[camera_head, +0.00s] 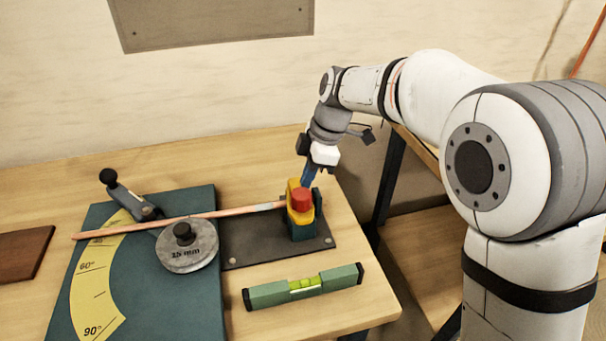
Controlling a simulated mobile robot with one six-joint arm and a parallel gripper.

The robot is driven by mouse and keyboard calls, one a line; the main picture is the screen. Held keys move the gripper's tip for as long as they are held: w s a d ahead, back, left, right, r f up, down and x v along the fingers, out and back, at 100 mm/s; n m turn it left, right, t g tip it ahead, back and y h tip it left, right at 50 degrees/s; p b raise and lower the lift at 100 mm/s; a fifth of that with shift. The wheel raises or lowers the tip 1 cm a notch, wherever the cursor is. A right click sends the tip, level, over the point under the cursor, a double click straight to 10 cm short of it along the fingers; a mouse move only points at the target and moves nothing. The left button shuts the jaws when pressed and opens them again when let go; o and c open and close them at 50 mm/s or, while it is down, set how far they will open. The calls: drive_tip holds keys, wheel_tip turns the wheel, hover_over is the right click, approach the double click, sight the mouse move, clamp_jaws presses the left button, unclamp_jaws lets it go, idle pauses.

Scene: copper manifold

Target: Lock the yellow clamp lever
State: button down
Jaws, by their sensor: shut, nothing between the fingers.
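The yellow clamp lever (293,190) stands upright on a dark teal clamp block (312,228) at the right end of the bender. A red piece (301,200) sits at the front of the yellow part. A copper pipe (200,215) runs from the left into the clamp. My gripper (308,184) points down with its blue fingers shut, directly behind the red piece and close beside the yellow lever. I cannot tell whether the fingers touch the lever. The fingertips are partly hidden by the clamp.
The bender's teal plate (180,303) carries an angle scale, a round 15 mm former (188,252) and a black-knobbed handle (132,199). A green spirit level (303,286) lies in front of the clamp. A brown board (20,256) lies at far left. The table's right edge is near the clamp.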

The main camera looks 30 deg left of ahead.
idle(0.5)
drive_tip(key=v, duration=0.7)
drive_tip(key=shift+r, duration=0.35)
drive_tip(key=shift+s, duration=0.1)
